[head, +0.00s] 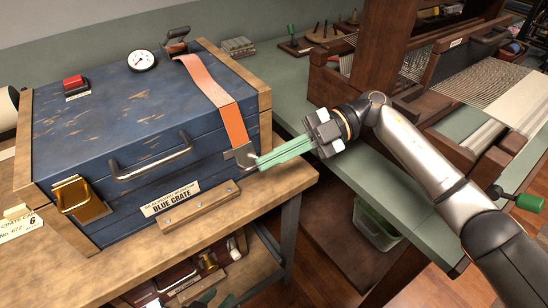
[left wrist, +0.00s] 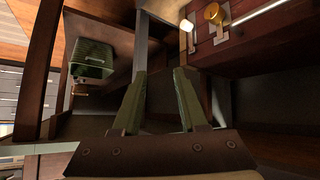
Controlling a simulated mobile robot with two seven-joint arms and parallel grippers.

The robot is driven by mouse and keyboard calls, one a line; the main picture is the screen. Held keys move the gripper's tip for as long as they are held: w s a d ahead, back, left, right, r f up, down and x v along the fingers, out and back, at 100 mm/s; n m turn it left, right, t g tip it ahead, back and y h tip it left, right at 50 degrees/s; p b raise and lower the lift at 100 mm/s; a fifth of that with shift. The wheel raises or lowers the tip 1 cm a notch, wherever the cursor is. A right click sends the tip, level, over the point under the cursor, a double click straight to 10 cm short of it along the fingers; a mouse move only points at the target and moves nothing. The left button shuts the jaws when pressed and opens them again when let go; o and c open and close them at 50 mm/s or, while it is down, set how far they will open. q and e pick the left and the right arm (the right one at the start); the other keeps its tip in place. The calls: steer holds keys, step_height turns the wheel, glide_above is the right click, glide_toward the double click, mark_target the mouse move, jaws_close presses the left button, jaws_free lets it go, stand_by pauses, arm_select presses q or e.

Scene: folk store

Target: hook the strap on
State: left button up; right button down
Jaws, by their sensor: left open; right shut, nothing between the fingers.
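The orange strap (head: 213,91) runs from a metal ratchet (head: 176,41) across the lid of the blue crate (head: 95,125) and down over its front edge. Its metal end piece (head: 240,156) lies against the crate's front near the right corner. I cannot tell whether it is caught on anything. My right gripper (head: 261,163) has its green fingers shut and empty, with the tips beside or touching that end piece. My left gripper (head: 213,297) is low at the bottom edge, below the bench top. The left wrist view shows its fingers (left wrist: 160,73) open and empty.
The crate stands on a wooden bench (head: 285,180) and has a brass latch (head: 80,198), a front handle (head: 150,163), a gauge (head: 141,60) and a red button (head: 73,82). Dark boxes (left wrist: 255,40) sit on the lower shelf. A loom (head: 440,70) stands at right.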

arm_select(q)
step_height(320, 180, down, 5)
steer(key=a+b, duration=0.1)
steer(key=b, duration=0.5)
arm_select(e)
steer(key=f+n, duration=0.1)
steer(key=w+a+f+n, duration=0.1)
steer(key=w+f+n+y, duration=0.1)
steer(key=shift+w+a+f+t, duration=0.1)
steer(key=shift+a+f+t, duration=0.15)
steer(key=shift+a+t, duration=0.05)
steer(key=shift+w+a+f+n+b, duration=0.15)
steer(key=shift+w+n+b, duration=0.05)
steer(key=shift+n+b, duration=0.25)
arm_select(q)
steer(key=w+r+t, duration=0.3)
steer(key=w+r, duration=0.1)
steer(key=r, duration=0.3)
steer(key=shift+w+a+m, duration=0.15)
steer(key=shift+w+m, duration=0.05)
steer(key=shift+m, duration=0.1)
